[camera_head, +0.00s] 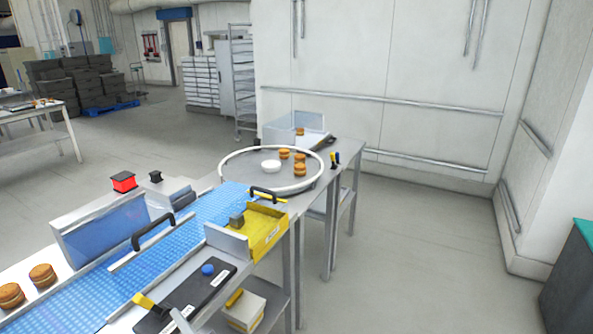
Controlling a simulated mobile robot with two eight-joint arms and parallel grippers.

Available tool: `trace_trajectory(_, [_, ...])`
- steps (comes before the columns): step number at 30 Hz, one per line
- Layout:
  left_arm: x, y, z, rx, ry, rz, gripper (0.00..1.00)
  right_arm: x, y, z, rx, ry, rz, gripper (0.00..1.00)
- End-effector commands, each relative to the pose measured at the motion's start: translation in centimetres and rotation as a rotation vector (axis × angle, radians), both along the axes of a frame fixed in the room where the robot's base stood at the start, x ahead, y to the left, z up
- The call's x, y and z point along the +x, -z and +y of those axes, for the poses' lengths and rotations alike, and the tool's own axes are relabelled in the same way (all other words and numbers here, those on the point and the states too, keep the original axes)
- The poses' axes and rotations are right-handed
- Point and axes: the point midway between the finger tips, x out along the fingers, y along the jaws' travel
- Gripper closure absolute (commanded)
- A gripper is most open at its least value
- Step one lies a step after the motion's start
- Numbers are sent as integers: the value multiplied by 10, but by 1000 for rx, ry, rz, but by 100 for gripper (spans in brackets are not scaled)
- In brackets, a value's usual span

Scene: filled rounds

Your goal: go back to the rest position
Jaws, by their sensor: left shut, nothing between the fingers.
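Neither of my grippers shows in the head view, and no arm of mine can be made out. Several brown filled rounds (299,170) sit on a round grey turntable (240,171) with a pale raised rim. Two more filled rounds (42,275) lie on the pale surface at the lower left, beside the blue conveyor belt (75,300).
A yellow tray (262,238) adjoins the belt's right side. A dark board (185,297) with a blue knob lies in front. A white wall with rails (410,102) stands behind. The floor (420,270) to the right is clear.

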Motion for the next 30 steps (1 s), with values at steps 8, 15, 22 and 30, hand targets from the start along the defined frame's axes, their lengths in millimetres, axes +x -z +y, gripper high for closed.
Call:
trace_trajectory(8, [-62,49,17,-475,-75,236,100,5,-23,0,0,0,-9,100])
trace_trajectory(15, [-118,81,-33,-960,-42,372,100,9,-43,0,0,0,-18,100])
trace_trajectory(22, [-146,79,-87,-1294,32,394,100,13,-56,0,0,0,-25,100])
trace_trajectory(30, [-151,76,-105,-1389,61,392,100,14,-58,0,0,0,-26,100])
